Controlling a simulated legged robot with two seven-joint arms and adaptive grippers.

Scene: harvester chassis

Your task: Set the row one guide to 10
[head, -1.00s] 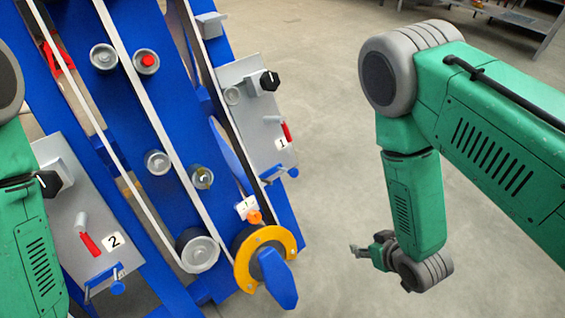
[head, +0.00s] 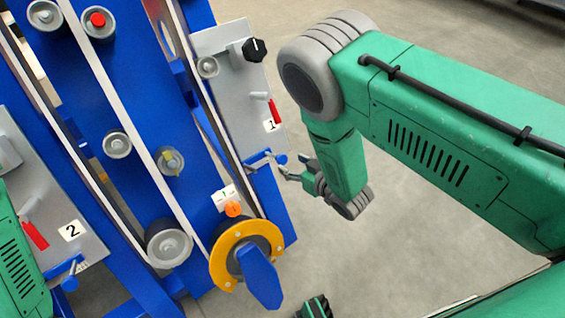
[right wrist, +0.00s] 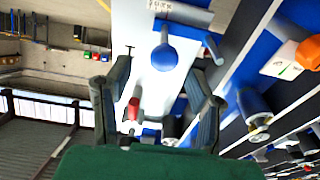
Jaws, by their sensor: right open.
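The grey row one panel (head: 240,100) carries a "1" label (head: 271,125), a red-handled lever (head: 274,110) and a black knob (head: 255,49). The row one guide, a blue bar with a round blue end (head: 281,159), sits at its lower edge. My right gripper (head: 293,167) is open just right of the guide. In the right wrist view the blue round end (right wrist: 165,57) shows between and beyond the fingers (right wrist: 160,68), with no clear contact. A scale (right wrist: 166,10) shows above it, its figures too small to read. My left gripper is not in view.
The row two panel (head: 55,215) has its own red lever and blue guide at left. An orange ring with a blue handle (head: 260,278) stands below the row one panel. Open floor (head: 400,260) lies to the right.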

